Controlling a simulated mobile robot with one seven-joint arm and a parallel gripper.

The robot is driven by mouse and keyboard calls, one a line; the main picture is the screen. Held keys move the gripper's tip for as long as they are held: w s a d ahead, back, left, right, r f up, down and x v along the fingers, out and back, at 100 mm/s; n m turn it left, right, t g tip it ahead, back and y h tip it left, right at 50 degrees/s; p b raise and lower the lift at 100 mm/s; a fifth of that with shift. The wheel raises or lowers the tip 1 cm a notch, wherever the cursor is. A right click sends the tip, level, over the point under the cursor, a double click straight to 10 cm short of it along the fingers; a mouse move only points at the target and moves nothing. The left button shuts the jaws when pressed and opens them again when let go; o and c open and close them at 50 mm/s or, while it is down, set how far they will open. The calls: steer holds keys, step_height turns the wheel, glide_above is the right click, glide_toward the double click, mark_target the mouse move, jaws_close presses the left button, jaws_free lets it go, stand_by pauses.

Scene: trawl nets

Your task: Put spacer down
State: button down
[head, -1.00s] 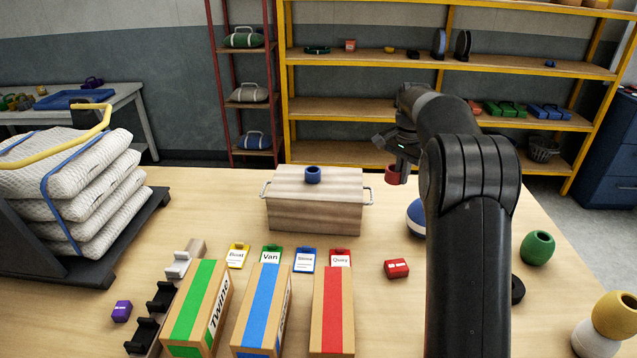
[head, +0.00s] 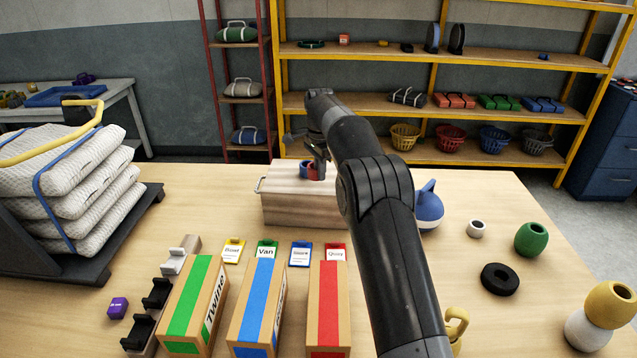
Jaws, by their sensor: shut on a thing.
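The spacer, a small red ring (head: 312,174), is in my gripper (head: 317,163) over the wooden box (head: 300,207). My gripper is shut on it. A blue ring (head: 304,169) stands on the box lid, just left of the red one and partly hidden by it. I cannot tell whether the red ring touches the lid or the blue ring. My arm hides the right part of the box.
Several twine boxes (head: 259,310) and label cards (head: 267,251) stand in front of the wooden box. To the right are a blue and white buoy (head: 429,208), a white ring (head: 476,229), a black ring (head: 500,279) and a green float (head: 531,240).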

mark_target(319, 192)
steer(key=shift+a+f, duration=0.25)
steer(key=shift+f, duration=1.9)
steer(key=shift+f, duration=0.1)
steer(key=c, duration=1.6)
jaws_free()
